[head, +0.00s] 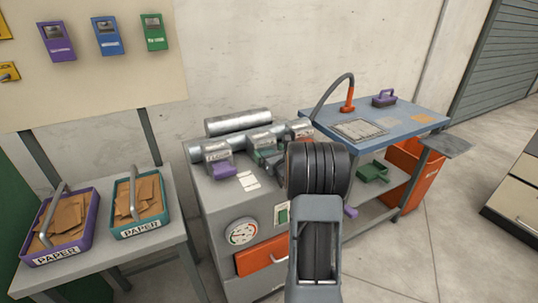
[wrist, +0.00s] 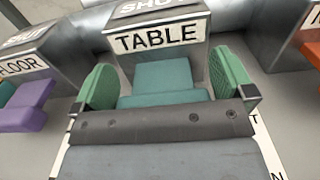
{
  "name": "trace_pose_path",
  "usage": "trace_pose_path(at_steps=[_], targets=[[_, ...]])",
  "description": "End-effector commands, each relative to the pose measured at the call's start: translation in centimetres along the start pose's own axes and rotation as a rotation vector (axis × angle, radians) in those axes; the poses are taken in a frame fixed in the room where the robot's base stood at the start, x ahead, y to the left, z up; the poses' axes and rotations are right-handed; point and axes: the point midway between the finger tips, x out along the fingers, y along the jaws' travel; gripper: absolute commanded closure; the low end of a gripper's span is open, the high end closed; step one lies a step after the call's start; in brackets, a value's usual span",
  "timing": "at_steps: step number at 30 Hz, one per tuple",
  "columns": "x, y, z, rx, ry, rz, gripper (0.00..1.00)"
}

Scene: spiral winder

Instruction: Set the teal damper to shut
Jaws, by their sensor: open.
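The teal damper lever (wrist: 165,76) is in the middle of the wrist view, below a grey housing with a white TABLE label (wrist: 158,36). SHUT lettering shows partly on top of that housing. My gripper (wrist: 165,82) is open, with a green ribbed pad on each side of the teal lever. A gap shows between each pad and the lever, so I see no grip on it. The lever's near end is partly hidden behind my gripper's grey body. In the head view my dark wrist covers much of this spot.
A purple lever (wrist: 28,108) under a FLOOR label is close on the left, and an orange part (wrist: 313,55) is at the right edge. The grey machine (head: 215,205) carries a gauge (head: 241,232). A blue-topped table (head: 395,115) stands to the right.

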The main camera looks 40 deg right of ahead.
Motion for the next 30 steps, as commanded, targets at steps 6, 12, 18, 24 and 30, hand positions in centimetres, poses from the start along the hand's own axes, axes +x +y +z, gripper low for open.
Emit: trace_pose_path(at_steps=[6, 12, 18, 24, 30], targets=[[-1.5, 0.0, 0.0, 0.000, 0.001, -0.001, 0.00], [-5.4, 0.0, 0.1, 0.000, 0.000, -0.001, 0.00], [-9.4, 0.1, 0.1, 0.000, 0.000, 0.000, 0.00], [-12.2, 0.1, 0.1, -0.001, 0.000, 0.002, 0.00], [-13.5, 0.2, 0.0, -0.001, -0.001, 0.004, 0.00]])
